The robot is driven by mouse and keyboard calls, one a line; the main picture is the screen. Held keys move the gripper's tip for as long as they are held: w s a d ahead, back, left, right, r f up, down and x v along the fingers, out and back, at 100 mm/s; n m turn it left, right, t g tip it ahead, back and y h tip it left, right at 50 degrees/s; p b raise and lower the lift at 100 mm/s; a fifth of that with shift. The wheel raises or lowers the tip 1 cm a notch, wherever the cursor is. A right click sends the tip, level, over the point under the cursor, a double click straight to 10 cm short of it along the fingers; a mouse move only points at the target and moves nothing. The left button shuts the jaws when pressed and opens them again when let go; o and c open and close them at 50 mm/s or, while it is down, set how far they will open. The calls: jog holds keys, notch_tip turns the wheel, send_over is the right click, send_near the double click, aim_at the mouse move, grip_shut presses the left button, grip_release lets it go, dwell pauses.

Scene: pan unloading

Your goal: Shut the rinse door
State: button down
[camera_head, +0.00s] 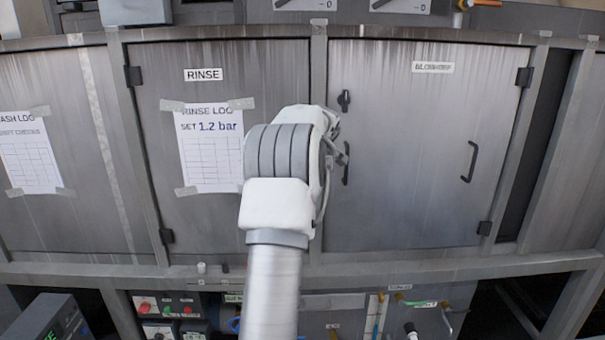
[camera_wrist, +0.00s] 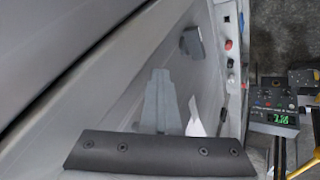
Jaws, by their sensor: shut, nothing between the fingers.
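The rinse door (camera_head: 225,80) is a streaked grey metal panel left of centre in the head view, with a RINSE label (camera_head: 203,75) and a taped log sheet (camera_head: 205,150). It looks about flush with its frame; my arm hides the lower right part of its edge, so a small gap there cannot be ruled out. Black hinges (camera_head: 132,76) are on its left side.
A frame rail (camera_head: 400,265) runs below the doors. Controls (camera_head: 168,308) sit underneath; a box with a green display (camera_wrist: 280,118) shows in the wrist view.

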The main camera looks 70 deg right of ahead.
jog(key=v, duration=1.7)
jog(key=shift+a+r+p, duration=0.15)
jog(key=shift+r+p, duration=0.05)
jog(key=shift+p, duration=0.15)
